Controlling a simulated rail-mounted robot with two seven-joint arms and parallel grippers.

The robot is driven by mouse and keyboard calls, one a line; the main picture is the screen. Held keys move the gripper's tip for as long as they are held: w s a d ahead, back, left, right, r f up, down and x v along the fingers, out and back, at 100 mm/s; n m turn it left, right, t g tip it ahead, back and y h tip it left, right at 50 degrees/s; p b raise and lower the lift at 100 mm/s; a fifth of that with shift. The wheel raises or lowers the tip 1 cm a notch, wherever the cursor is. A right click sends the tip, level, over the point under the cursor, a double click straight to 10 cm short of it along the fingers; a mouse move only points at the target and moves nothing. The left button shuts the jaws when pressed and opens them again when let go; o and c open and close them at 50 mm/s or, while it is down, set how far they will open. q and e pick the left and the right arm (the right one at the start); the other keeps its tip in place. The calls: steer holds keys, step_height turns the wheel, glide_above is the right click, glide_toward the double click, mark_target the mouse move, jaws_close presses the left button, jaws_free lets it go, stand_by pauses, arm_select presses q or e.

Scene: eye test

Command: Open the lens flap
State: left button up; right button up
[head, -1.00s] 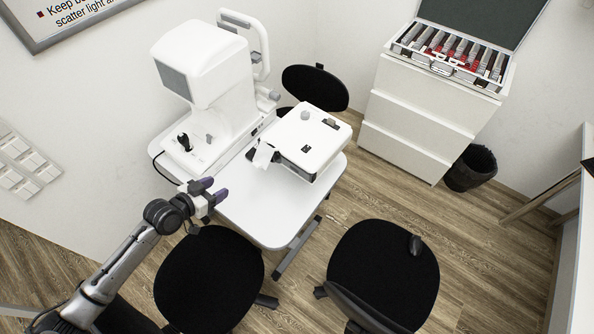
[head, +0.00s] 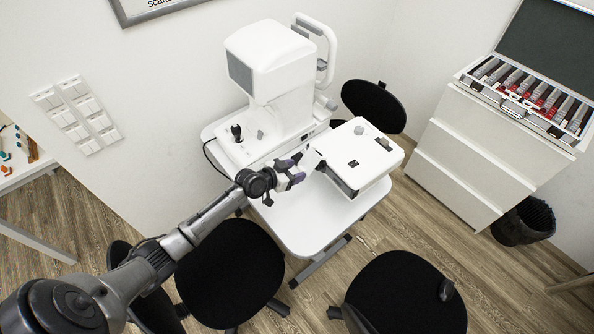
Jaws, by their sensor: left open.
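A white box-shaped device (head: 361,150) stands on the right part of the small white table. A small white flap (head: 312,159) shows at the device's left end, beside dark parts; I cannot tell exactly how far it stands open. My left gripper (head: 294,171), with purple fingertips, is open just left of the flap, over the table. It appears empty. I cannot tell whether a fingertip touches the flap. My right gripper is not in view.
A large white eye instrument (head: 271,62) with a black joystick (head: 236,131) stands behind on the table (head: 300,228). Black stools (head: 232,270) stand in front. A drawer cabinet (head: 470,150) with an open lens case (head: 525,97) and a black bin (head: 524,221) are at right.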

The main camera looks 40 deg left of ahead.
arm_select(q)
steer(key=shift+w+d+f, duration=0.15)
steer(key=shift+w+f, duration=0.1)
steer(key=shift+w, duration=0.35)
steer(key=shift+c, duration=0.4)
jaws_close()
